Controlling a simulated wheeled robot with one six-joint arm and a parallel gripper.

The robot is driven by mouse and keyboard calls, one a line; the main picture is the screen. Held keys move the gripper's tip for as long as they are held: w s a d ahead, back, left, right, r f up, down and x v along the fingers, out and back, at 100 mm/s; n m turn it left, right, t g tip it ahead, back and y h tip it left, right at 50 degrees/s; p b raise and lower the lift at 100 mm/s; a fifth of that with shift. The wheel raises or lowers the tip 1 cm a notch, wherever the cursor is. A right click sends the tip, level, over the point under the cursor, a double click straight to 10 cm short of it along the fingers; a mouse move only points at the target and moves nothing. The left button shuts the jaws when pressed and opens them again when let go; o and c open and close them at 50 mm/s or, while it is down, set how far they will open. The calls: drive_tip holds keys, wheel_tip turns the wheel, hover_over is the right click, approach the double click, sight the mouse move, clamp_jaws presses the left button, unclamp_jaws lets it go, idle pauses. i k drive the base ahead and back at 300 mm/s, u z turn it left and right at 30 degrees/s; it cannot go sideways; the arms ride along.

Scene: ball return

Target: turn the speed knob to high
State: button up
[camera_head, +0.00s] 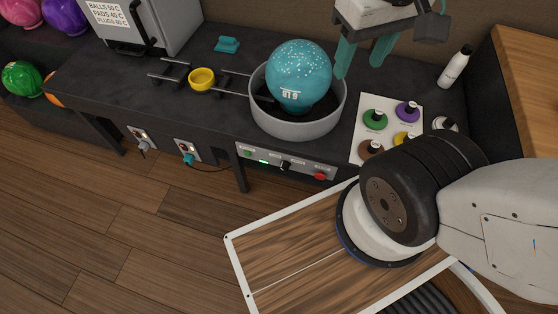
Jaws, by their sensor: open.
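The speed knob (286,165) looks like the small black knob on the grey control panel (262,158), on the front face of the dark bench below the grey bowl. It has a pale mark, but its setting is too small to read. A green light (263,161) is to its left and a red button (320,176) to its right. My gripper (358,71) shows at the top of the head view, with two teal fingers apart and nothing between them. It is above the bench, up and to the right of the knob, well away from it.
A speckled teal ball (300,75) sits in the round grey bowl (297,127). A board with coloured discs (388,100) and a white bottle (456,66) are to the right. A yellow ring (202,79) lies left. My arm crosses the lower right. Floor before the panel's left is clear.

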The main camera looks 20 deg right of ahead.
sight(285, 165)
drive_tip(key=z, duration=0.75)
drive_tip(key=k, duration=0.85)
drive_tip(key=u, duration=1.1)
